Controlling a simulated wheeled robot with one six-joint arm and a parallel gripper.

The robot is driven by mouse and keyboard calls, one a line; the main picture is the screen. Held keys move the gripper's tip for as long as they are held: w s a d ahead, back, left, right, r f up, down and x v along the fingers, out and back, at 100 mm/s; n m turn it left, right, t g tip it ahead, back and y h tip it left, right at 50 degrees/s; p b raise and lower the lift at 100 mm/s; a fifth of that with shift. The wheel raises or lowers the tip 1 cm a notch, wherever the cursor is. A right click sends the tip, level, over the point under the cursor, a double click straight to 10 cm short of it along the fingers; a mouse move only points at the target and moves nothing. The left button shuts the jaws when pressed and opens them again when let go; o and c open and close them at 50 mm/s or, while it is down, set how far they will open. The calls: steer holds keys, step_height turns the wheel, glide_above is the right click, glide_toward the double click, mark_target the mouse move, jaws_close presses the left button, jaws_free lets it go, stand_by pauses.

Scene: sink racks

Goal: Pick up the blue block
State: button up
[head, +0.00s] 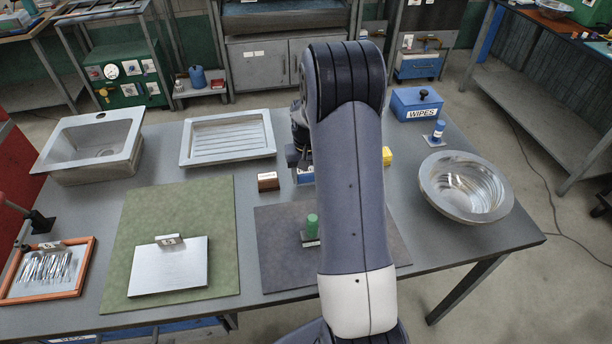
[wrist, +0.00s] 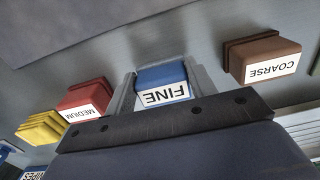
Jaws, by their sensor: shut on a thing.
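The blue block (wrist: 162,76) is labelled FINE and sits between the two grey fingers of my gripper (wrist: 160,70) in the wrist view. The fingers touch its two sides. In the head view a small part of the blue block (head: 304,178) shows at the left edge of my arm, with part of my gripper (head: 296,157) just above it. My arm hides the rest. I cannot tell whether the block is clear of the table.
A brown COARSE block (wrist: 265,57) stands to one side, a red MEDIUM block (wrist: 86,98) and a yellow block (wrist: 40,127) to the other. The head view shows a metal tray (head: 228,136), a round bowl (head: 465,186) and a blue WIPES box (head: 415,104).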

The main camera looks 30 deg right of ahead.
mark_target(307, 174)
step_height(307, 174, up, 10)
steer(key=shift+r+b, duration=0.1)
steer(key=shift+b, duration=0.3)
steer(key=o, duration=0.5)
steer(key=shift+c, duration=0.2)
steer(key=c, duration=0.4)
steer(key=shift+o, duration=0.2)
